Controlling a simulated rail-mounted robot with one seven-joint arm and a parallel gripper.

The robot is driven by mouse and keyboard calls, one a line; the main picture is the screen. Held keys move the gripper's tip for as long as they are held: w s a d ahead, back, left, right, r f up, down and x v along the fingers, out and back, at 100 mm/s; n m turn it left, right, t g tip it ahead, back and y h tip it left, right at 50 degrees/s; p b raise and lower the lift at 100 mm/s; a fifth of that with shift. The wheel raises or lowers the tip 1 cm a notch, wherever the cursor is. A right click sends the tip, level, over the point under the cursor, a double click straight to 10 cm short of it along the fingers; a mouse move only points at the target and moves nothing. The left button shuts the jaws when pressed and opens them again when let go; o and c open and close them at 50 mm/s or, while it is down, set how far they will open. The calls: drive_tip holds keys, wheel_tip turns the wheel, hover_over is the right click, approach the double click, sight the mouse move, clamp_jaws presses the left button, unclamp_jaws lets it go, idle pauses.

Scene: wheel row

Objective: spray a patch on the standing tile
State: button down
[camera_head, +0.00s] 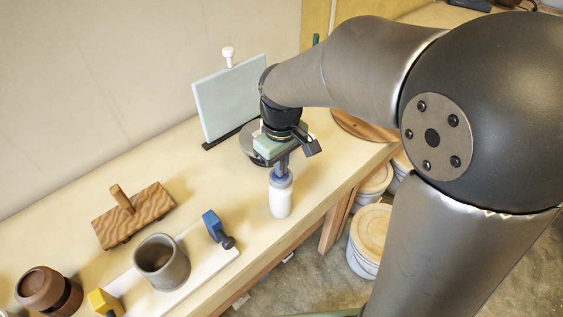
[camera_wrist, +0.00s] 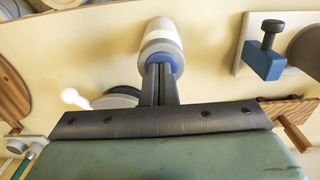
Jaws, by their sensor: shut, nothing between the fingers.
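The standing tile (camera_head: 228,100) is a pale blue-grey slab upright in a dark foot at the back of the table, with a white knob-like piece (camera_head: 228,58) at its top edge. A white bottle with a blue collar (camera_head: 281,200) stands upright near the table's front edge; it also shows in the wrist view (camera_wrist: 161,32). My gripper (camera_head: 282,170) points down directly over the bottle. Its fingers (camera_wrist: 161,72) are together with nothing between them, and their tips are at the bottle's top. I cannot tell whether they touch it. The fingers partly hide the bottle's top.
A dark round disc (camera_head: 248,157) lies behind my gripper, a wooden disc (camera_head: 357,126) to its right. At left are a wooden block with a handle (camera_head: 145,222), a grey cup (camera_head: 162,268), a blue clamp-like piece (camera_head: 213,225) and a brown pot (camera_head: 40,285). Buckets (camera_head: 371,228) stand below.

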drive_tip(key=shift+s+f, duration=0.1)
drive_tip(key=shift+f, duration=0.1)
wheel_tip(320, 180, up, 14)
drive_tip(key=p, duration=0.2)
drive_tip(key=shift+r+p, duration=0.2)
drive_tip(key=shift+p, duration=0.1)
idle(2.4)
drive_tip(key=shift+r+b, duration=0.7)
drive_tip(key=shift+r, duration=0.1)
drive_tip(key=shift+f, duration=0.1)
